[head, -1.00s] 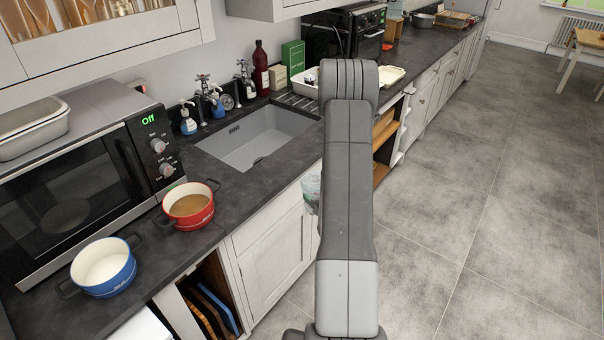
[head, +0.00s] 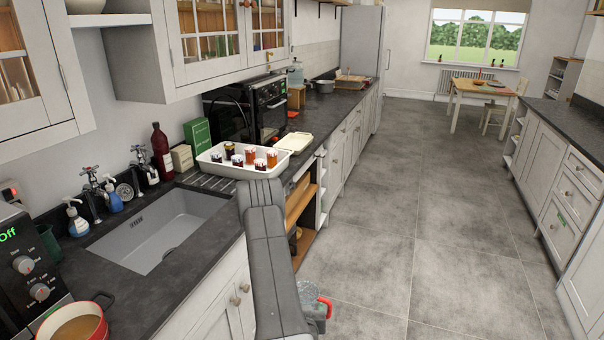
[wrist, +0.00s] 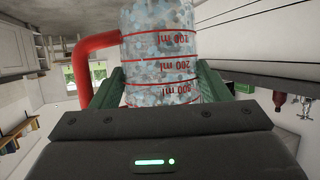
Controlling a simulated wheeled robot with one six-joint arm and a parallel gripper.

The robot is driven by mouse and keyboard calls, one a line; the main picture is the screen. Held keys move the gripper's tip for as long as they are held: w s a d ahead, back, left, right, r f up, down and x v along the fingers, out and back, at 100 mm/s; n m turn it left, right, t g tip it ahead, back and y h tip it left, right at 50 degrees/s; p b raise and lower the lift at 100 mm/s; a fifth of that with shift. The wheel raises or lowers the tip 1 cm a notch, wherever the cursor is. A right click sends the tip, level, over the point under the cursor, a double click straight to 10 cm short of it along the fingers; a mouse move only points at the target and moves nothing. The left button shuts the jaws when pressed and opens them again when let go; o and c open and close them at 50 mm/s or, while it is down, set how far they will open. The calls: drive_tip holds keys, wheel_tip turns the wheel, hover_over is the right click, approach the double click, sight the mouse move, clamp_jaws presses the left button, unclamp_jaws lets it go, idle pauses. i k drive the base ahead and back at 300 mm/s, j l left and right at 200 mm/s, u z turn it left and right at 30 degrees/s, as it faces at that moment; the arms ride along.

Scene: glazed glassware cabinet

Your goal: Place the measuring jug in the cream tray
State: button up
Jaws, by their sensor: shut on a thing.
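The measuring jug (wrist: 160,55) is clear, with red volume lines, a red handle and pale blue-and-white speckles showing in or through it. My gripper (wrist: 160,92) is shut on it, with a green finger on each side. In the head view the jug (head: 312,292) shows low beside my arm, out over the floor in front of the counter; its lower part is hidden. The cream tray (head: 296,142) lies on the counter beyond the sink, apart from the jug. It looks shallow and empty.
A larger white tray (head: 222,168) with several jars stands just before the cream tray. A black oven (head: 262,108) is behind. A sink (head: 160,232), a red pot (head: 75,325) and open shelves (head: 302,200) are nearby. The floor to the right is clear.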

sight(297, 145)
drive_tip(key=i+l+z, duration=0.15)
drive_tip(key=i, duration=0.55)
drive_tip(key=i+l+z, duration=0.1)
drive_tip(key=i, duration=0.6)
drive_tip(key=l, duration=0.1)
